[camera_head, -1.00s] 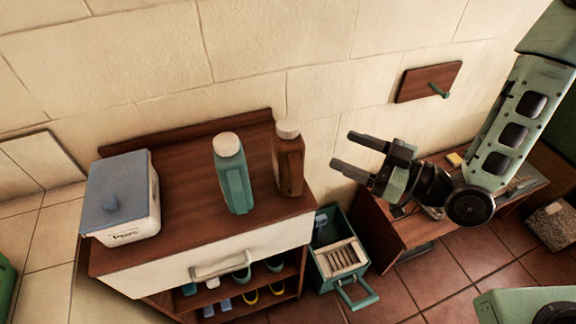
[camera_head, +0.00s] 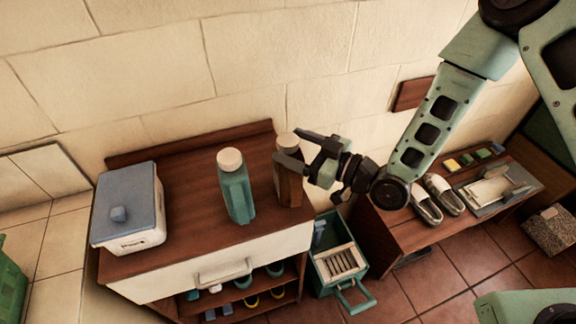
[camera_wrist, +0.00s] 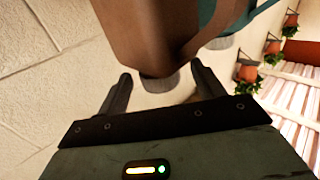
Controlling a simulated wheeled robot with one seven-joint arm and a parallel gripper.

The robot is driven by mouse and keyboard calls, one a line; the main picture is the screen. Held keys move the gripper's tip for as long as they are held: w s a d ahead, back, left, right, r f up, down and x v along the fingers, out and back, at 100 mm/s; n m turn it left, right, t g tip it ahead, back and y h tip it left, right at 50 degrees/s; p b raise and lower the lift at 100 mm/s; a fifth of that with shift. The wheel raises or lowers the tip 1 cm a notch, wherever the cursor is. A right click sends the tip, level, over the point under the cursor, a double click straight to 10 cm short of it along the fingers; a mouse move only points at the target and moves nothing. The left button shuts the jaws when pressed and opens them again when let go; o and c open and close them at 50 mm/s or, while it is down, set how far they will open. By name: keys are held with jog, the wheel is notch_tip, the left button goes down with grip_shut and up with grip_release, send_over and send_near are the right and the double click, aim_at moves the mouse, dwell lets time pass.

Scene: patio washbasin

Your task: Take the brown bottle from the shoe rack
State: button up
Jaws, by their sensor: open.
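The brown bottle (camera_head: 289,186) with a pale cap stands upright on top of the wooden shoe rack (camera_head: 190,243), near its right edge. My gripper (camera_head: 292,149) is open at the bottle's upper part in the head view and partly hides it. In the wrist view the brown bottle (camera_wrist: 150,35) fills the top middle, with its cap end reaching between the two open fingers of my gripper (camera_wrist: 160,88). Whether the fingers touch it I cannot tell. A teal bottle (camera_head: 237,192) stands just left of the brown one and shows behind it in the wrist view (camera_wrist: 240,15).
A white box with a blue-grey lid (camera_head: 128,205) stands on the rack's left side. The wall is close behind. A green crate (camera_head: 338,262) stands on the floor to the right, beside a low wooden bench (camera_head: 390,235) with slippers (camera_head: 445,195).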

jog(key=shift+p+x, duration=0.3)
jog(key=shift+x, duration=0.75)
jog(key=shift+d, duration=0.1)
grip_shut()
jog(key=shift+r, duration=0.1)
